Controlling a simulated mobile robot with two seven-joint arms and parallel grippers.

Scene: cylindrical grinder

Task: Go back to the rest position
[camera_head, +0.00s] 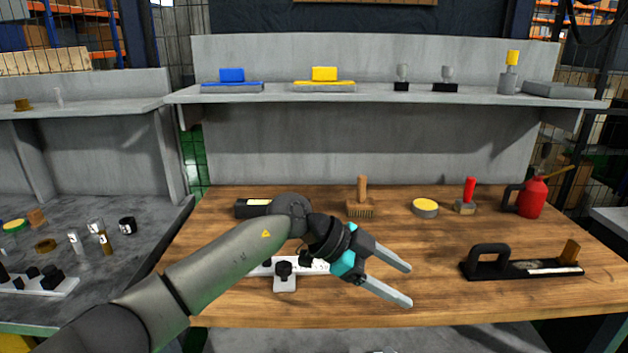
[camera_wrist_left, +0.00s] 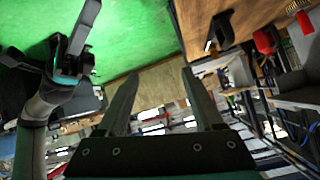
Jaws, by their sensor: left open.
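My left gripper (camera_head: 408,285) reaches in from the left over the front middle of the wooden workbench (camera_head: 420,240). Its two fingers are spread apart and nothing is between them. In the left wrist view, its fingers (camera_wrist_left: 158,95) are also apart and empty. My right gripper does not show in the head view. An arm at the left of the wrist view is too unclear for its jaw state.
Under my left arm lies a white fixture (camera_head: 285,283) with a black knob. A black-handled tool (camera_head: 520,265), a red oil can (camera_head: 532,198), a brush (camera_head: 361,205) and a yellow-topped tin (camera_head: 425,208) stand on the bench. A grey shelf (camera_head: 380,95) runs behind.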

